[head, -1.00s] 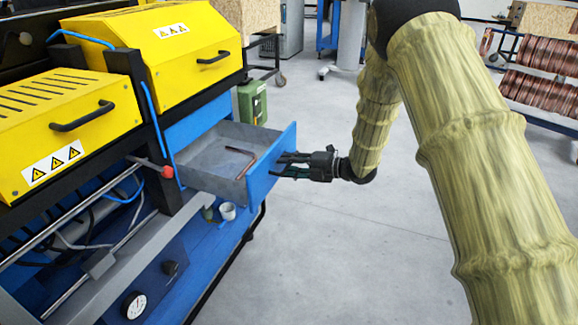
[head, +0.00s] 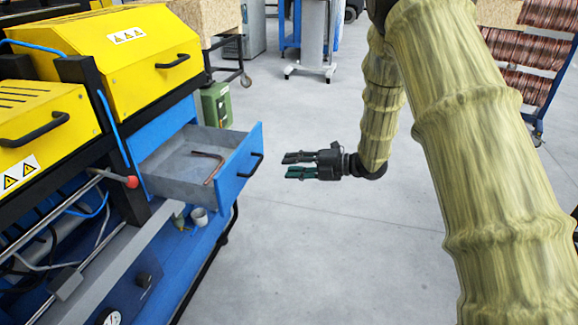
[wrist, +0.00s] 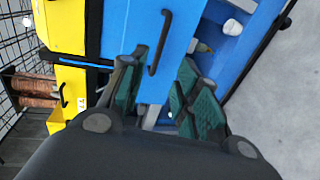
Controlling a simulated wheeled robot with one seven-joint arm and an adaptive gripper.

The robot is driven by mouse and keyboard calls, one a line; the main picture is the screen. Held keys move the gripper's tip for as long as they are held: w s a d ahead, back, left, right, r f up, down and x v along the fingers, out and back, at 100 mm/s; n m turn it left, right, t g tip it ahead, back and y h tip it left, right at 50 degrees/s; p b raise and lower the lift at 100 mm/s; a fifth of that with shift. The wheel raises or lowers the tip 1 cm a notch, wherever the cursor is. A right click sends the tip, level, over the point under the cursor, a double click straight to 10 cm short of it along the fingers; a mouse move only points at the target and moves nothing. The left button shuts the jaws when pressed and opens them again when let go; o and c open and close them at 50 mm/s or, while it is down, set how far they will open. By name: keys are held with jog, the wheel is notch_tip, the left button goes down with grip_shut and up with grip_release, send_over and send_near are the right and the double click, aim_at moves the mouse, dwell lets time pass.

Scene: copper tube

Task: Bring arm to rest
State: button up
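My gripper (head: 288,165) hangs in free air to the right of the blue machine's open drawer (head: 243,170). Its teal-padded fingers are apart with nothing between them; they also show in the wrist view (wrist: 160,95). The fingers point at the drawer front but stand clear of its black handle (head: 250,165). In the wrist view the handle (wrist: 160,42) lies beyond the fingertips. A bent copper tube (head: 212,166) lies inside the drawer. My arm, in a yellowish sleeve, comes down from the upper right.
The machine has yellow covers (head: 140,62) and a white cup (head: 199,217) on its ledge below the drawer. A green box (head: 216,104) stands behind the drawer. Copper coils (head: 525,50) sit on a rack at back right. Grey floor (head: 300,260) is clear below my gripper.

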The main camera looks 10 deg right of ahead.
jog(key=s+d+f+m+h, duration=0.1)
jog(key=s+f+m+h, duration=0.2)
jog(key=s+f+m, duration=0.45)
jog(key=s+d+f+m+t+h, duration=0.1)
jog(key=s+f+m+h, duration=0.3)
jog(key=f, duration=0.7)
jog(key=s+d+f+m+h, duration=0.1)
jog(key=s+f+m, duration=0.3)
jog(key=f+m, duration=0.4)
jog(key=s+d+f+m+g+h, duration=0.2)
jog(key=s+f+m+g+h, duration=0.15)
jog(key=s+f, duration=0.7)
jog(key=s+d+f+m+g+h, duration=0.15)
jog(key=s+m+g, duration=0.5)
jog(key=s, duration=1.75)
notch_tip(320, 180, up, 21)
jog(key=m+t+p, duration=0.1)
jog(key=t+p, duration=0.1)
jog(key=p, duration=1.9)
jog(key=shift+w+f+h, duration=0.15)
jog(key=shift+w+h, duration=0.15)
jog(key=shift+h, duration=0.1)
